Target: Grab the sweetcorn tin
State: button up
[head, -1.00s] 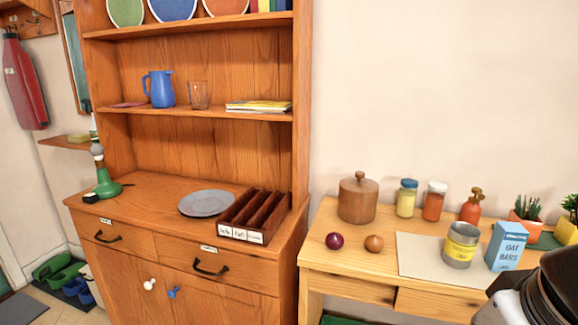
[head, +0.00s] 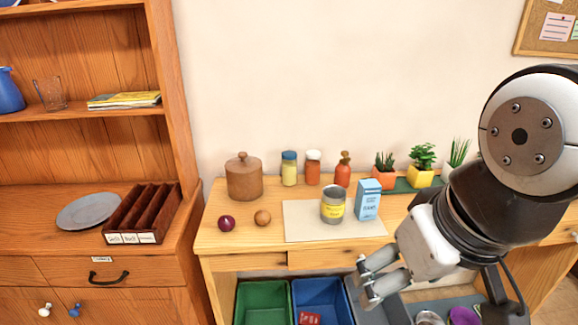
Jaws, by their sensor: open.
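The sweetcorn tin (head: 333,205) is a grey tin with a yellow label. It stands upright on a pale mat (head: 300,222) on the wooden side table (head: 222,240). A light blue oat bars box (head: 368,200) stands close on its right. My gripper (head: 366,281) is open and empty. In the picture it is below and to the right of the tin, in front of the table's front edge, apart from the tin.
A red onion (head: 226,223) and a brown onion (head: 262,217) lie left of the mat. A wooden canister (head: 244,178), jars and an orange bottle (head: 343,170) stand behind. Potted plants (head: 423,163) are at right. Green (head: 262,303) and blue bins (head: 338,299) sit below.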

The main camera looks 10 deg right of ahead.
aim_at(333, 205)
jog(key=z, duration=0.2)
jog(key=i+l, duration=0.75)
jog(key=l, duration=0.3)
